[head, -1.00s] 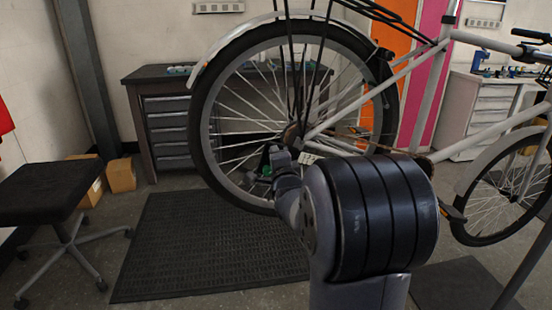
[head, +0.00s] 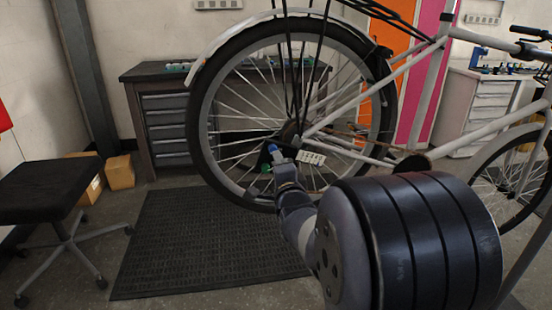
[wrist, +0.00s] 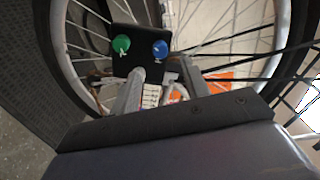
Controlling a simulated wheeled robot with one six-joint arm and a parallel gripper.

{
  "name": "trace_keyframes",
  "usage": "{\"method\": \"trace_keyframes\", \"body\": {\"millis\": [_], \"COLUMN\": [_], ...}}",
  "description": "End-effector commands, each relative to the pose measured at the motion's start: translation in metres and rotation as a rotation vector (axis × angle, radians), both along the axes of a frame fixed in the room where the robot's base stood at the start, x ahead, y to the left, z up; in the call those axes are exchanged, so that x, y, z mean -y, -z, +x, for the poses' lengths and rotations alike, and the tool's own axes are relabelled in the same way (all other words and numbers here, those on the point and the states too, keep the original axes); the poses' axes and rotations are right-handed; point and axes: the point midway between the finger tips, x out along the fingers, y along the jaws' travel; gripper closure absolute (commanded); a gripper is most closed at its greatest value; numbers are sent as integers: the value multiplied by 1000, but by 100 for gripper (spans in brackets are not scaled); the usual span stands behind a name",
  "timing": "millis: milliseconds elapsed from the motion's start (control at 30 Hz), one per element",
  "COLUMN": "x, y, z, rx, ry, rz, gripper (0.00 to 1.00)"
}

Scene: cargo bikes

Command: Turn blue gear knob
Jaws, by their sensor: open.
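The blue gear knob (wrist: 160,49) is on a small black plate (wrist: 139,67) by the rear wheel hub, beside a green knob (wrist: 121,44). Each knob has a small white pointer mark in the wrist view. In the head view the blue knob (head: 274,148) shows above the green knob (head: 265,168). My gripper (wrist: 161,66) is open, with its fingertips just short of the blue knob, which lies in line with the gap between them. Contact cannot be made out. In the head view my gripper (head: 281,158) is close to the plate.
The bicycle's rear wheel (head: 205,150) and spokes surround the plate. A white marked strip (head: 312,158) sits beside the knobs. A black mat (head: 210,240) lies below. A stool (head: 48,192) stands at left, and a drawer bench (head: 165,125) behind.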

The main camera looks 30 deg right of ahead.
Motion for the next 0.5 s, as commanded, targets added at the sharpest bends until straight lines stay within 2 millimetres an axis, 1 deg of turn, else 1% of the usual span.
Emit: {"method": "trace_keyframes", "body": {"millis": [33, 100, 200, 333, 500], "x": [-3, -5, -8, -10, -11], "y": [-2, -1, -1, 0, 0], "z": [-9, -19, -30, -38, -39], "rx": [1, 0, 0, 0, 0], "ry": [0, 0, 0, 1, 1], "rz": [0, 0, 0, 0, 0], "gripper": [56, 56, 56, 56, 56]}}
